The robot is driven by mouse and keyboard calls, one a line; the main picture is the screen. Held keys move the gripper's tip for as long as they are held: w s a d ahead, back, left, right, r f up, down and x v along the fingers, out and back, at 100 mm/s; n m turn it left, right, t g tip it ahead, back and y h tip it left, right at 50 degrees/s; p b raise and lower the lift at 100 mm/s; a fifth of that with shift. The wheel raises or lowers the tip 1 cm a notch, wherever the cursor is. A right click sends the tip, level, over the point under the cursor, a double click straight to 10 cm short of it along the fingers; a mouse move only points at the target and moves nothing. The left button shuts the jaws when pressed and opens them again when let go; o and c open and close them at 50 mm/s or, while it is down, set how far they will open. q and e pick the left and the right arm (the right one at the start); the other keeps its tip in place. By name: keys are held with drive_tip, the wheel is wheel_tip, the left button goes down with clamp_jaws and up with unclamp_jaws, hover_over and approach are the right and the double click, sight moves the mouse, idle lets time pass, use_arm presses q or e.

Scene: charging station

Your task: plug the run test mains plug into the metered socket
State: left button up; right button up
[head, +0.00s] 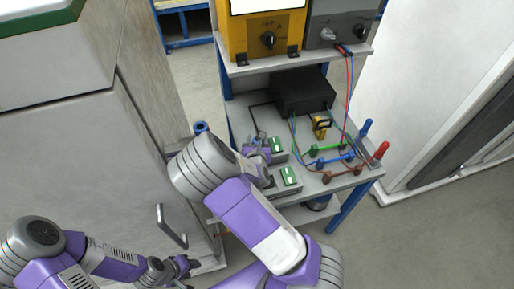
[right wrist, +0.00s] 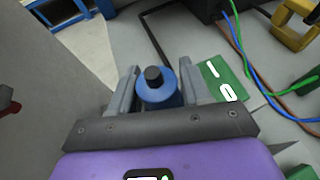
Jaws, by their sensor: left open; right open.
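My right gripper (head: 262,140) is over the left part of the cart's lower shelf. In the right wrist view my right gripper (right wrist: 157,85) is open, with a round blue body with a black stub (right wrist: 163,90) between its fingers. This looks like the mains plug; whether the fingers touch it is unclear. Two grey socket boxes with green switches stand there: a rear one (head: 277,146) beside the gripper and a front one (head: 289,176). I cannot tell which is metered. The rear switch (right wrist: 222,80) is right of the fingers. My left gripper (head: 182,266) is open and empty, low at the left.
A black box (head: 303,90) stands behind on the shelf (head: 240,108), with a yellow item (head: 321,127) and several coloured leads (head: 333,158) to the right. A yellow instrument (head: 265,38) is on the upper shelf. A grey cabinet (head: 80,150) stands close on the left.

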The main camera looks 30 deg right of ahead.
drive_tip(key=shift+c, duration=0.4)
drive_tip(key=c, duration=0.7)
